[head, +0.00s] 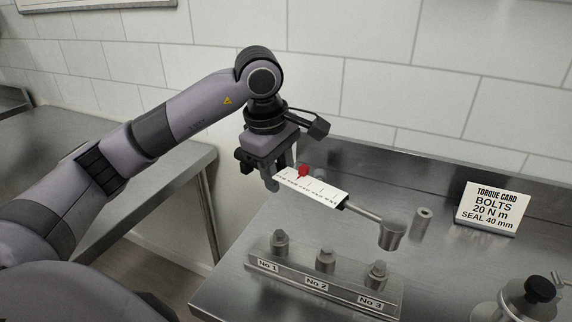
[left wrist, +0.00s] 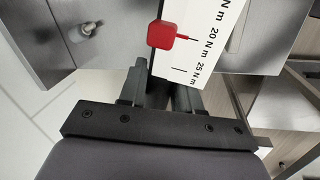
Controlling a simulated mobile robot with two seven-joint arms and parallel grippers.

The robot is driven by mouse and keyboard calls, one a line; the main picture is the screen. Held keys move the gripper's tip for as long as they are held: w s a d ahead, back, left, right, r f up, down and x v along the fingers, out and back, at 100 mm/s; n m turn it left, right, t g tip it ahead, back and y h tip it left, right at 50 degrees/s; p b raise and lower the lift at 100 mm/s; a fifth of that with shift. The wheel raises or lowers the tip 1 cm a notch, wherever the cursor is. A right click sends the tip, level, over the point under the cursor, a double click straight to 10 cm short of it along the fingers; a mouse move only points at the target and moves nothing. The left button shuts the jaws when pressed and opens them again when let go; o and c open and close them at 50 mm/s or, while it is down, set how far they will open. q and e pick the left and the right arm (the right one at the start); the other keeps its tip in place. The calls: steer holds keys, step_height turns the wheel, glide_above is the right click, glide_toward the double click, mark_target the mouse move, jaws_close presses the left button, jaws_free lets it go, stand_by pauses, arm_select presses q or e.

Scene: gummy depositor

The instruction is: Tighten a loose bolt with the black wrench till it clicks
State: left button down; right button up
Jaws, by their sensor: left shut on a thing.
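The wrench has a white scale plate (head: 311,187) with a red pointer knob (head: 303,171), a steel shaft and a round socket head. In the left wrist view the red knob (left wrist: 173,36) points at about the 20 N m mark. The socket head (head: 393,236) hangs apart from the bolts, behind and above the No 3 bolt (head: 377,272). The No 1 bolt (head: 280,242) and No 2 bolt (head: 325,260) also stand upright on the labelled block (head: 318,286). My right gripper is not in view.
A hollow steel cylinder (head: 423,219) stands on the bench behind the socket head. A torque card (head: 491,209) reads bolts 20 N m, seal 40 mm. A steel fitting with a black knob (head: 540,289) stands at lower right. The tiled wall is behind.

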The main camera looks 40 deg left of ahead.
arm_select(q)
steer(key=shift+s, duration=0.15)
steer(key=shift+f+b, duration=1.85)
steer(key=shift+f, duration=0.5)
